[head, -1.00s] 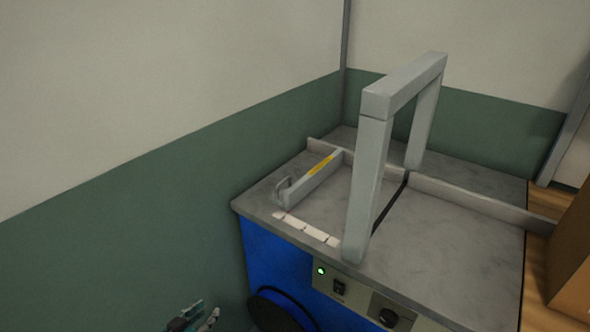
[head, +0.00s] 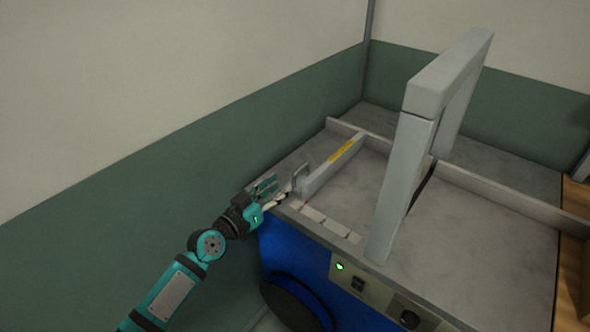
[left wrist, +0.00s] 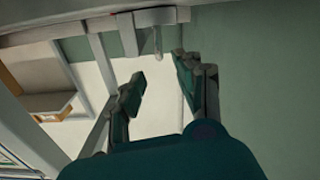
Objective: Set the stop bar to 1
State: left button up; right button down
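The stop bar (head: 335,163) is a grey bar with a yellow label, lying on the grey machine top (head: 395,165). A small looped handle (head: 299,179) stands at its near end. The handle appears to show in the left wrist view (left wrist: 157,42), beyond the fingertips. A row of white scale marks (head: 327,222) runs along the front edge, and the bar stands near its left end; the numbers are unreadable. My teal left gripper (head: 279,191) is open, just left of the handle and apart from it. Its spread fingers show in the left wrist view (left wrist: 158,68). My right gripper is out of view.
A tall grey sealing frame (head: 448,75) stands right of the stop bar. A low rail (head: 510,195) crosses the machine top behind. The blue front (head: 300,258) has a lit green lamp (head: 340,266), a switch and a knob. A green-and-cream wall is close on the left.

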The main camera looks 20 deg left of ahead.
aim_at(293, 175)
pick_arm(q)
jog(key=x, duration=0.7)
jog(key=shift+w, duration=0.1)
grip_shut()
jog(key=shift+d, duration=0.1)
